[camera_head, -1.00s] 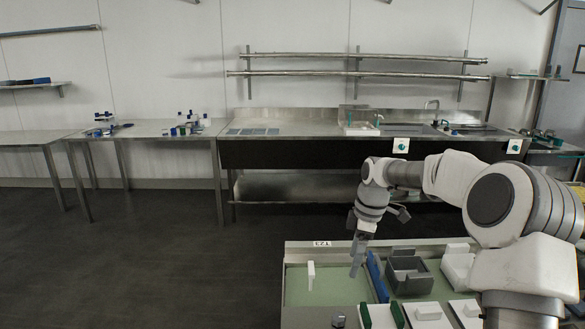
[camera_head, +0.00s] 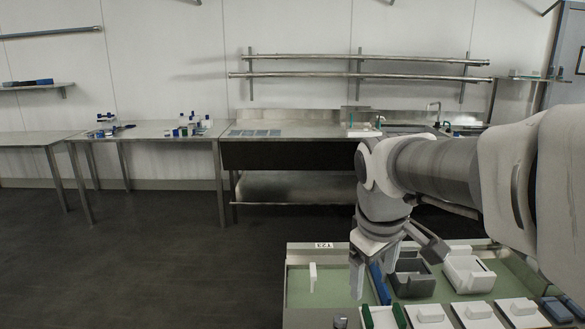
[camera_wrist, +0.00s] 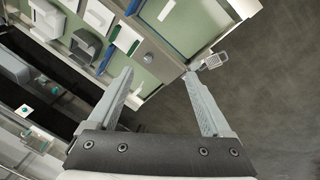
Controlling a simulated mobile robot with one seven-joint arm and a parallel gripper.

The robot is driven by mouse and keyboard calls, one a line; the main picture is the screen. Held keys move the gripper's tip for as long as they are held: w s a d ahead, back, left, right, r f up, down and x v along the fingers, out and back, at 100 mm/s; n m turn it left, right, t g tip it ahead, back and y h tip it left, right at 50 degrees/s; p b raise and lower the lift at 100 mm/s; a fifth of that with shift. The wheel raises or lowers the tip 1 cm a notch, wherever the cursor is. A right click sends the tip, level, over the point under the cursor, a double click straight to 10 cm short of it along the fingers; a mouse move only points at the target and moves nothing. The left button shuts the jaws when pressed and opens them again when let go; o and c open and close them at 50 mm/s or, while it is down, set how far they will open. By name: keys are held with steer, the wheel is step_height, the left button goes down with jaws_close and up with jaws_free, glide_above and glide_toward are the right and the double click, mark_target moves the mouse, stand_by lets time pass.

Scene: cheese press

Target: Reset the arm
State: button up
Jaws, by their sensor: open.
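My gripper (camera_head: 392,262) is open, with its two fingers spread and nothing between them. In the head view it is above the tray table, in front of the dark grey box. In the wrist view my gripper (camera_wrist: 160,95) shows both grey fingers apart, with the table's edge and the dark floor beyond them. My arm reaches in from the right side of the head view and hides part of the table and the steel counter behind.
The green tray table (camera_head: 335,290) holds a white upright piece (camera_head: 312,276), a blue bar (camera_head: 379,283), a dark grey box (camera_head: 412,279), a white holder (camera_head: 469,274) and several white blocks. Behind stands a steel counter (camera_head: 290,150). The dark floor (camera_head: 150,250) at left is clear.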

steer(key=s+f+m+t+y, duration=0.1)
steer(key=s+f+m+t, duration=0.15)
steer(key=s+m, duration=0.8)
steer(key=s+r+n+p, duration=0.3)
steer(key=r+n+p, duration=0.1)
steer(key=r+p, duration=0.8)
steer(key=shift+s+d+r, duration=0.15)
steer(key=shift+d+r, duration=0.3)
steer(key=shift+r, duration=0.2)
